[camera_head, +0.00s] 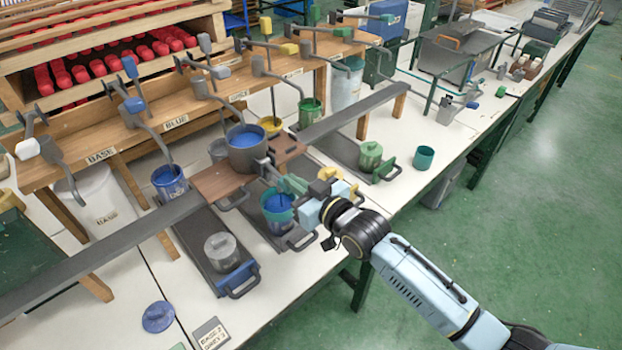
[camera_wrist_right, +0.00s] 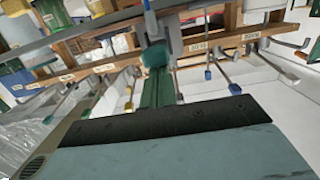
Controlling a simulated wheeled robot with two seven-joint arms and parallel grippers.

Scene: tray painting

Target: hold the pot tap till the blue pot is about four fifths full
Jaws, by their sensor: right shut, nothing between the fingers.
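A grey mixing pot (camera_head: 247,150) with blue paint inside stands on a brown board (camera_head: 222,183), with a dark tap (camera_head: 266,165) on its front right side. Below the tap, a teal-rimmed blue pot (camera_head: 279,212) holds blue paint; its exact level is hard to read. My right gripper (camera_head: 287,183) is shut and empty, its fingertips close to the tap. Contact cannot be told. In the right wrist view the green fingers (camera_wrist_right: 158,75) are together, with a grey part just beyond the tips. My left gripper is not in view.
A blue can (camera_head: 169,182) stands under the spout by the BLUE label. A lidded grey pot (camera_head: 220,250) sits on a dark slide at the front. A green lidded pot (camera_head: 371,155) and a teal cup (camera_head: 424,157) stand to the right.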

